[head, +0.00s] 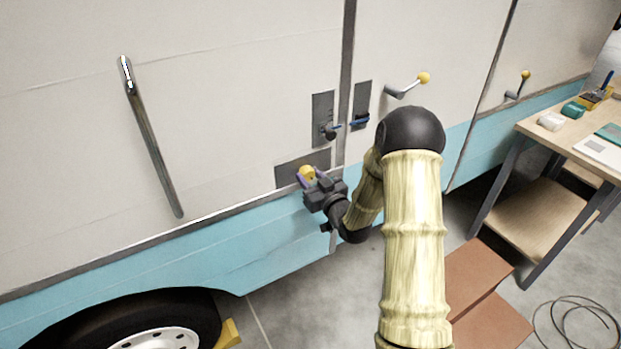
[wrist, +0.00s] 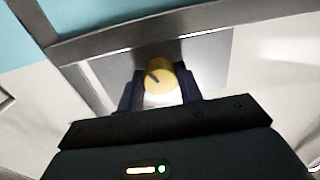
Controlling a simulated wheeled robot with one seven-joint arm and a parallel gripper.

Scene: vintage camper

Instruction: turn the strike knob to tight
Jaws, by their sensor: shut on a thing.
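The strike knob is a round yellow knob (head: 307,173) on a grey metal plate (head: 287,174) low on the camper's side. My gripper (head: 308,179) is at the knob, its fingers on either side of it. In the wrist view the yellow knob (wrist: 160,77) sits between the two dark fingertips (wrist: 160,92), and my gripper is shut on it. A short dark mark shows on the knob's face, pointing to the upper left in the wrist view. No readable label shows on the plate (wrist: 208,58), and part of it is hidden behind my gripper.
A yellow-tipped lever (head: 408,86) is to the upper right. A long grab bar (head: 150,140) is at left. Brown steps (head: 480,285) and a workbench (head: 560,125) stand at right.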

